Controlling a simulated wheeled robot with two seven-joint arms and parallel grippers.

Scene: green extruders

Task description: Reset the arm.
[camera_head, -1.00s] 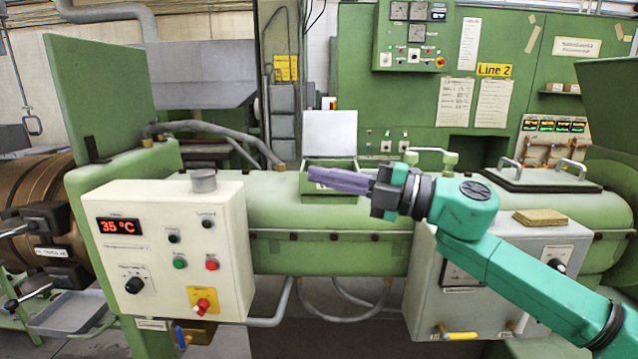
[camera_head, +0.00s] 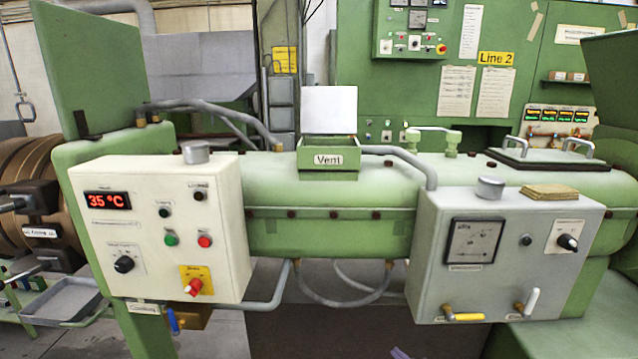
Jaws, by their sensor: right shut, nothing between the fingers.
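Only a small purple tip of my right gripper (camera_head: 400,353) shows at the bottom edge, right of the middle. Its fingers are shut and empty, well below the machine and apart from it. The rest of my right arm is out of the picture. My left gripper is not in view. The green vent box (camera_head: 328,160) on top of the green barrel (camera_head: 285,185) stands in full view, with its pale lid (camera_head: 330,110) upright behind it.
A cream control box (camera_head: 130,250) reading 35 °C stands at the left. A grey box (camera_head: 470,290) with a dial, a knob and yellow and white levers stands at the right. A hose hangs below the barrel. Space before the machine is clear.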

